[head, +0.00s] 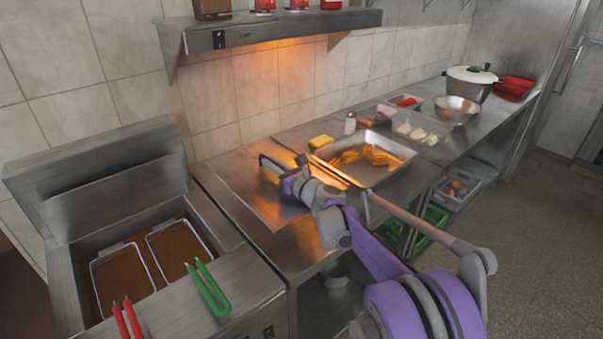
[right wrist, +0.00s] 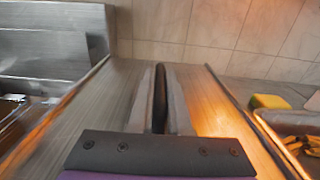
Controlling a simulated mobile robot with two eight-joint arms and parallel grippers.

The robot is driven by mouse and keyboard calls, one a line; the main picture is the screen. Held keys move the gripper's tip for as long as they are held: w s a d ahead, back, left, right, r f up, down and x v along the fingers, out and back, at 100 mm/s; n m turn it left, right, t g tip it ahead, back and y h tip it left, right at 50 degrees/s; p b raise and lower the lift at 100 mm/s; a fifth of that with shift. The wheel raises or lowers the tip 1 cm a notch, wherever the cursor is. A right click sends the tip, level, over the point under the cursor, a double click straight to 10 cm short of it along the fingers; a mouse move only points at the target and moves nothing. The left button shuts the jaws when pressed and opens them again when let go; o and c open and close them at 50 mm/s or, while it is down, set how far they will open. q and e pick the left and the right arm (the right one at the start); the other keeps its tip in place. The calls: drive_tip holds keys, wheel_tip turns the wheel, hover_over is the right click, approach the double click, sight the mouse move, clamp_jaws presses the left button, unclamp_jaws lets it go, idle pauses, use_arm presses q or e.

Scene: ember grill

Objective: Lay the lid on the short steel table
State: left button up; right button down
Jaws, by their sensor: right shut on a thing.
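My right gripper (head: 290,176) is over the short steel table (head: 232,170), between the fryer and the long counter. It is shut on a thin dark thing (head: 270,164), which I take to be the lid, seen nearly edge-on. In the right wrist view the thin dark edge (right wrist: 160,95) stands upright between the two fingers. Most of the thing is hidden, and I cannot tell whether it touches the table. The short steel table (right wrist: 105,95) looks bare around the fingers. My left gripper is not in view.
The fryer (head: 60,262) with two baskets and red and green handles (head: 208,290) is at the left. A tray of orange food (head: 400,150), a yellow sponge (head: 321,141) and a shaker (head: 350,124) stand at the right. A steel shelf (head: 280,27) hangs above.

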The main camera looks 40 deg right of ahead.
sight(275, 177)
wheel_tip(275, 177, down, 5)
drive_tip(key=shift+d+r+b, duration=0.1)
drive_tip(key=shift+d+b, duration=0.05)
drive_tip(key=shift+b, duration=0.15)
drive_tip(key=shift+f+b, duration=0.3)
drive_tip(key=shift+f, duration=1.85)
drive_tip(key=shift+f, duration=0.1)
drive_tip(key=c, duration=0.9)
unclamp_jaws()
drive_tip(key=shift+o, duration=0.2)
drive_tip(key=shift+r, duration=0.2)
drive_tip(key=s, duration=1.2)
drive_tip(key=shift+d+f, duration=0.1)
drive_tip(key=shift+d, duration=0.3)
